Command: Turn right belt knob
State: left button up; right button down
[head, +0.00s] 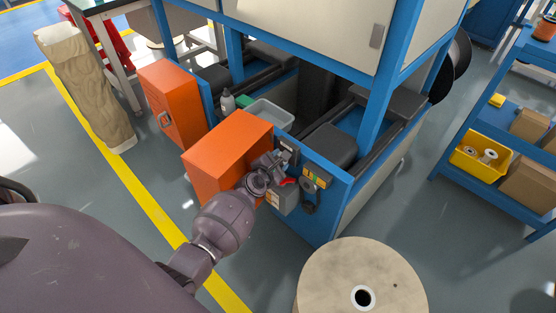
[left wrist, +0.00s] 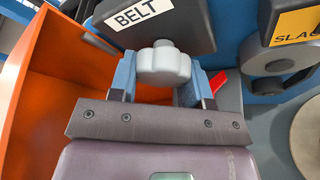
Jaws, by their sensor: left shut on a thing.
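The belt knob (left wrist: 164,64) is a light grey, lobed knob under a white BELT label (left wrist: 138,13) in the left wrist view. My left gripper (left wrist: 158,80) has its two blue-lined fingers on either side of the knob and is shut on it. In the head view my left gripper (head: 280,162) reaches the front panel of the blue machine (head: 335,195), beside an orange box. The knob itself is hidden there by the gripper. My right gripper is in neither view.
The orange box (head: 225,150) stands close at the left of my left gripper. A red handle (head: 288,181) and a round dark part under a yellow SLACK label (left wrist: 298,24) are close on the right. A large wooden spool (head: 335,285) stands in front.

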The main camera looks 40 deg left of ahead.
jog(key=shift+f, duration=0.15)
pick_arm(q)
jog(key=shift+f+m+t+y+b, duration=0.1)
jog(key=shift+m+t+y+b, duration=0.25)
jog(key=shift+m, duration=0.55)
jog(key=shift+a+m+y, duration=0.1)
jog(key=shift+m+y, duration=0.15)
jog(key=shift+m, duration=0.25)
jog(key=shift+m+t+y+b, duration=0.3)
jog(key=shift+m+t+b, duration=0.1)
jog(key=shift+m, duration=0.2)
jog(key=shift+r, duration=0.2)
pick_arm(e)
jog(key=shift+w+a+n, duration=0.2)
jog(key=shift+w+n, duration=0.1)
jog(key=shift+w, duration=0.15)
pick_arm(q)
jog(key=shift+m, duration=0.3)
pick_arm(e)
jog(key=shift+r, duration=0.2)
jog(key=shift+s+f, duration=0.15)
pick_arm(q)
jog(key=o, duration=0.9)
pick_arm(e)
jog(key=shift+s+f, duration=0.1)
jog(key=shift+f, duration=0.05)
